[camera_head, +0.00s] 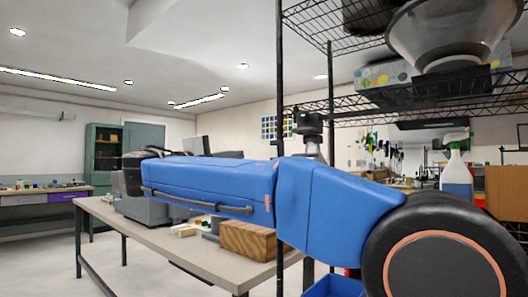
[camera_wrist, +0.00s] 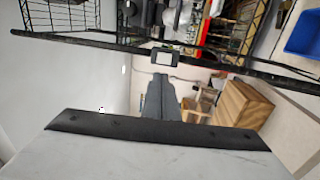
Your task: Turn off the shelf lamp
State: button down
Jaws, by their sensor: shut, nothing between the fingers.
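A small black box with a pale face (camera_wrist: 165,57) shows near the shelf edge in the wrist view. My gripper (camera_wrist: 162,77) appears as a tapered dark grey shape in the middle of the wrist view. It is shut and empty, and its tip appears just below the black box. I cannot tell whether they touch. In the head view my blue arm hides the area behind it.
A spray bottle (camera_head: 456,170) stands at the right. A workbench (camera_head: 130,216) with a wooden block (camera_head: 247,240) lies beyond my arm. Floor is clear at the left.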

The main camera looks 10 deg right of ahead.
aim_at(272, 148)
jog(key=x, duration=1.4)
jog(key=shift+r, duration=0.1)
jog(key=shift+w+d+r+g+y, duration=0.2)
jog(key=shift+d+r+g+y, duration=0.15)
jog(key=shift+g+y, duration=0.35)
